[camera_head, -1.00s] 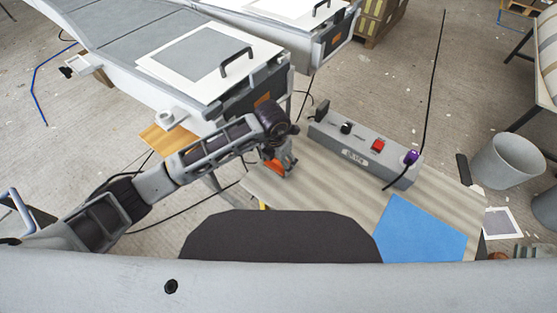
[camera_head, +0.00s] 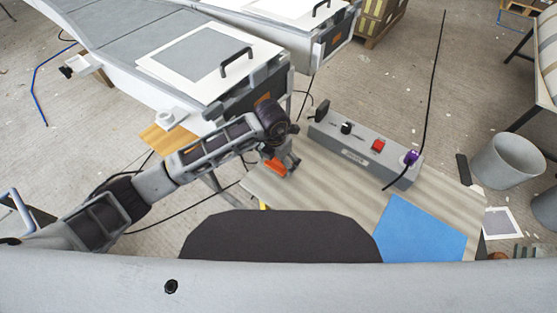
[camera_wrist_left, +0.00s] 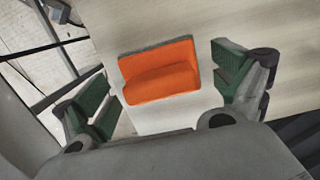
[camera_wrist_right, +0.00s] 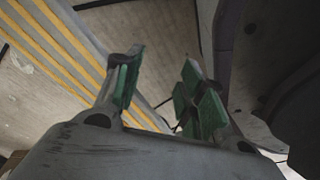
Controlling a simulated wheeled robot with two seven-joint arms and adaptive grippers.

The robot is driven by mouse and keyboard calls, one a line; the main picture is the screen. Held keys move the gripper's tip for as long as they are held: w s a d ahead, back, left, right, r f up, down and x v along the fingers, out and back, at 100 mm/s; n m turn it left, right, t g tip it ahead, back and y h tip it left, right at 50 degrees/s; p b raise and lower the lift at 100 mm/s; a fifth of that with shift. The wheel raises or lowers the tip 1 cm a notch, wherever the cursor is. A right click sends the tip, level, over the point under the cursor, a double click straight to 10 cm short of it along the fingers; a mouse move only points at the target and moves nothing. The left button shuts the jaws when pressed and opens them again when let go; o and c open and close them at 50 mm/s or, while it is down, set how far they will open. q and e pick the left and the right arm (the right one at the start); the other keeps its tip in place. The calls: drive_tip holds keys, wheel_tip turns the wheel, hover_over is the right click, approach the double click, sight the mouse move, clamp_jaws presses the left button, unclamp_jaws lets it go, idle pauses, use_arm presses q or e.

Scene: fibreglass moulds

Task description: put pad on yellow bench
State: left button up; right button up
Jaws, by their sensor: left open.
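The orange pad (camera_wrist_left: 160,72), a block with a grey edge, lies on the pale striped work table (camera_head: 345,185), near its left end. In the head view the pad (camera_head: 274,167) shows partly behind my left gripper (camera_head: 286,163). In the left wrist view the green-lined fingers of my left gripper (camera_wrist_left: 165,92) are open, one on each side of the pad, with gaps on both sides. My right gripper (camera_wrist_right: 160,88) shows only in the right wrist view, fingers apart and empty. I cannot tell for certain which surface is the yellow bench; a yellowish wooden top (camera_head: 165,138) stands left of the table.
A grey switch box (camera_head: 365,150) with a cable stands along the table's back edge. A blue sheet (camera_head: 422,230) and a dark sheet (camera_head: 280,237) lie in front. Long grey moulds (camera_head: 130,45) are behind. A grey bin (camera_head: 500,160) stands right. Yellow stripes (camera_wrist_right: 60,45) show in the right wrist view.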

sight(276, 166)
use_arm(q)
wheel_tip(276, 166, up, 12)
drive_tip(key=s, duration=0.1)
drive_tip(key=shift+a+f+p, duration=0.2)
drive_tip(key=shift+a+p, duration=0.15)
drive_tip(key=shift+a, duration=0.05)
use_arm(e)
drive_tip(key=shift+s+d+f, duration=0.2)
drive_tip(key=shift+s+d, duration=0.05)
drive_tip(key=shift+s, duration=0.35)
drive_tip(key=shift+w+r, duration=0.15)
drive_tip(key=shift+w, duration=0.25)
drive_tip(key=shift+s, duration=0.25)
idle(0.7)
